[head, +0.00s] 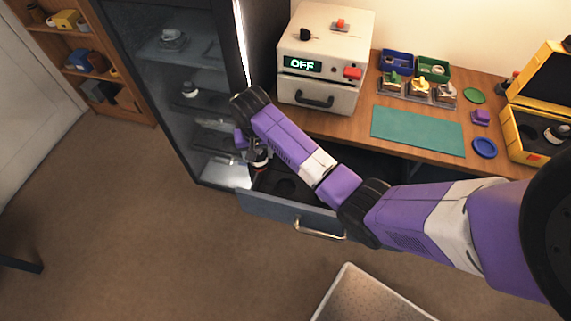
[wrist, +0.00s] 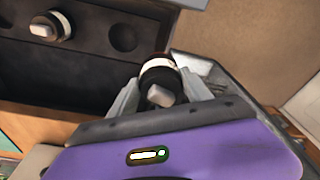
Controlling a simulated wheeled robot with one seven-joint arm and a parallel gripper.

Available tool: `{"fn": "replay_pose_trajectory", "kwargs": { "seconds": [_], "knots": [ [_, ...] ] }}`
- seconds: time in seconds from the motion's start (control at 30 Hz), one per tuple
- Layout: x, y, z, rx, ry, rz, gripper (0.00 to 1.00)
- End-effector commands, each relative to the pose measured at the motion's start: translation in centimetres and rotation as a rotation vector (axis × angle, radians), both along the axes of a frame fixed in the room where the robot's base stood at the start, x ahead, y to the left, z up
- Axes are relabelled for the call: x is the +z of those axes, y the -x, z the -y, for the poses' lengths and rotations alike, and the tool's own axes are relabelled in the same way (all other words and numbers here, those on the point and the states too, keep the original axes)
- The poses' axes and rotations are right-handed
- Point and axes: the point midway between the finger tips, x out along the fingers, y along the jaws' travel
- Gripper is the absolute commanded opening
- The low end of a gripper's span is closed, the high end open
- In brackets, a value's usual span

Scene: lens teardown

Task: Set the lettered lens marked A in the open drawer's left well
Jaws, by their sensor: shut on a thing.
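My gripper (head: 256,150) is shut on a lens (head: 259,162), a dark barrel with a white band and a pale grey top knob. In the wrist view the lens (wrist: 160,76) stands between both fingers. No letter on it is readable. It is at the left end of the open drawer (head: 283,208); I cannot tell its height over the drawer floor. In the wrist view an empty round well (wrist: 122,37) lies beside the held lens, apart from it. A similar lens (wrist: 50,27) sits further along the drawer; my arm hides that part in the head view.
An open lit cabinet (head: 180,65) with lenses on its shelves stands close left of the drawer. Above the drawer, the bench holds a white box reading OFF (head: 322,62), a green mat (head: 418,131) and an open yellow case (head: 518,137). The floor in front is largely clear.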

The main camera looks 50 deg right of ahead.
Motion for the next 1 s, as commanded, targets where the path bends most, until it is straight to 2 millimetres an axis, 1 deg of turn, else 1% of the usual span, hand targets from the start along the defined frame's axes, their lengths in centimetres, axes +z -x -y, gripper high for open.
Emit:
{"fn": "replay_pose_trajectory", "kwargs": {
  "seconds": [0.03,0.1,0.2,0.33,0.47,0.67,1.0],
  "knots": [
    [-0.8,1.7,0.5,-0.029,-0.006,-0.001,0.17],
    [-2.1,3.7,1.3,-0.057,-0.004,-0.001,0.17],
    [-3.4,5.9,2.2,-0.089,-0.003,0.002,0.17],
    [-4.4,7.7,2.8,-0.110,-0.001,0.004,0.17],
    [-4.9,8.3,3.0,-0.116,0.002,0.007,0.17],
    [-5.9,8.3,3.0,-0.116,0.002,0.007,0.17],
    [-9.0,8.3,3.0,-0.116,0.001,0.006,0.17]
  ]
}}
